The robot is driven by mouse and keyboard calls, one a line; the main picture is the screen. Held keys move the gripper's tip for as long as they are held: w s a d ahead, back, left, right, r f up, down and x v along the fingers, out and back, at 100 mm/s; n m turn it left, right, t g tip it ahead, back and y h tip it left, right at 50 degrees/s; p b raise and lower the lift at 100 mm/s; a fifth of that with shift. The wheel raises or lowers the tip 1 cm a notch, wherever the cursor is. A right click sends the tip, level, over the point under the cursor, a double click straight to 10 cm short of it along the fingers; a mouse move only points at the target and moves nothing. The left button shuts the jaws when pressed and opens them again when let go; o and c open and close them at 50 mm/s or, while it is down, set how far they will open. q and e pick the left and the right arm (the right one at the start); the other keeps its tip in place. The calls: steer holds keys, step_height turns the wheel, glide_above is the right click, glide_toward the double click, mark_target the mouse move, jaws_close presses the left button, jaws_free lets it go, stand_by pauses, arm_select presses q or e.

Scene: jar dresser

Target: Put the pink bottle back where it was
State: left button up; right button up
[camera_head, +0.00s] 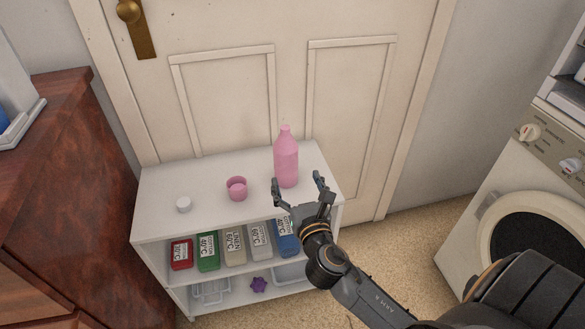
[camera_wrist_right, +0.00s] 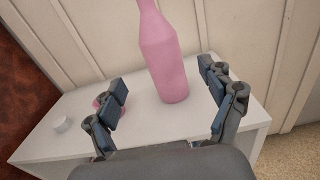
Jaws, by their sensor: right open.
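The pink bottle (camera_head: 286,160) stands upright on the white shelf unit's top (camera_head: 210,182), near its right end and close to the door. My right gripper (camera_head: 299,186) is open in front of the bottle, with its fingers pointing toward it. In the right wrist view the bottle (camera_wrist_right: 168,62) stands beyond and between the two spread fingers of the right gripper (camera_wrist_right: 166,95). The fingers do not appear to grip it. My left gripper is not in view.
A pink cup (camera_head: 237,189) and a small white cap (camera_head: 183,205) stand left of the bottle. Several labelled boxes (camera_head: 234,247) fill the shelf below. A cream door (camera_head: 240,90) is behind, a wooden dresser (camera_head: 60,180) at left, a washing machine (camera_head: 530,200) at right.

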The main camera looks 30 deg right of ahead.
steer(key=s+f+m+g, duration=0.8)
steer(key=s+f+m, duration=0.3)
steer(key=m, duration=0.7)
steer(key=s+a+f+m+g+y, duration=0.2)
steer(key=s+a+f+m+g, duration=0.1)
steer(key=s+m, duration=0.3)
steer(key=s+a+f+m+g+y, duration=0.3)
steer(key=s+a+f+m, duration=0.1)
steer(key=s+a+m, duration=0.1)
steer(key=shift+s+f+m, duration=0.4)
steer(key=shift+s+m, duration=0.35)
steer(key=shift+m, duration=0.15)
